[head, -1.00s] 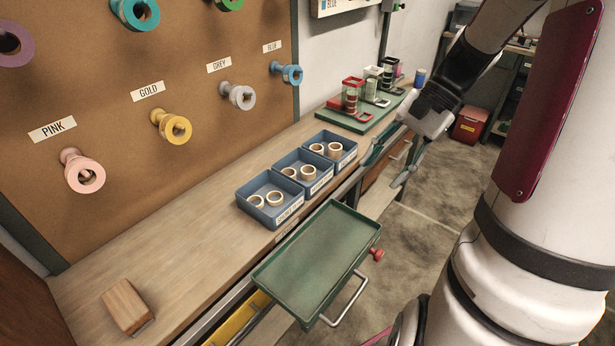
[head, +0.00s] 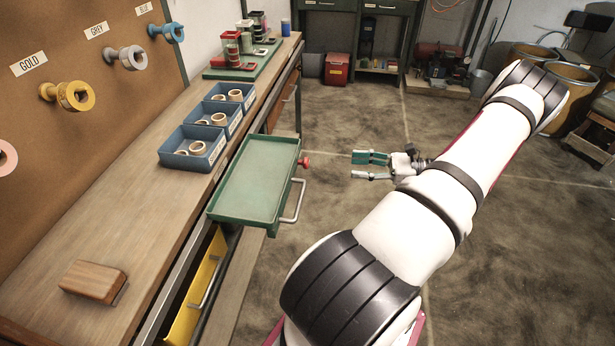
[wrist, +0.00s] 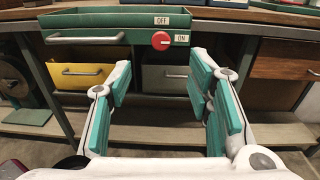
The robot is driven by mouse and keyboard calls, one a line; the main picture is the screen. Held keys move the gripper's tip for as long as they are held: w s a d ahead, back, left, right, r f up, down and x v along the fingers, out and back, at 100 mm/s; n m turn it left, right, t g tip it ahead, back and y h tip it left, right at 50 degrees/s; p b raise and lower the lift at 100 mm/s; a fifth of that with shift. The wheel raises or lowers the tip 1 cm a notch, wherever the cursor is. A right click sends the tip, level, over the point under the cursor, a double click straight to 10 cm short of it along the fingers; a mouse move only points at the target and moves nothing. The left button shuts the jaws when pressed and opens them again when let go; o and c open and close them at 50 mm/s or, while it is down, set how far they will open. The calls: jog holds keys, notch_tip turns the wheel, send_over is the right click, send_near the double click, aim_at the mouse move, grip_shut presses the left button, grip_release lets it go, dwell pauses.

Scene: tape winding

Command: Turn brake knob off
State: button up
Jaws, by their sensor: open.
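The red brake knob (head: 304,162) sits on the right side of the green tray (head: 257,178) in the head view. In the wrist view the round knob (wrist: 161,40) is on the tray's front panel, with an OFF label (wrist: 162,21) above it and an ON label (wrist: 188,40) to its right. A light mark on the knob appears to face the ON side. My gripper (head: 355,166) is open and empty, to the right of the knob and apart from it. In the wrist view the green-padded fingers (wrist: 160,85) stand wide apart, below the knob.
A metal handle (head: 293,202) sticks out beside the knob. Below the tray, a yellow drawer (wrist: 88,76) and a grey drawer (wrist: 166,79) show. Blue bins (head: 192,149) with tape rolls stand on the bench. The floor right of the bench is open.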

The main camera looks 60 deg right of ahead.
aim_at(308, 162)
jog(key=shift+m+h, duration=0.3)
jog(key=shift+h, duration=0.1)
jog(key=x, duration=1.3)
jog(key=shift+a+f, duration=0.15)
jog(key=shift+c, duration=0.5)
jog(key=shift+s, duration=0.1)
grip_shut()
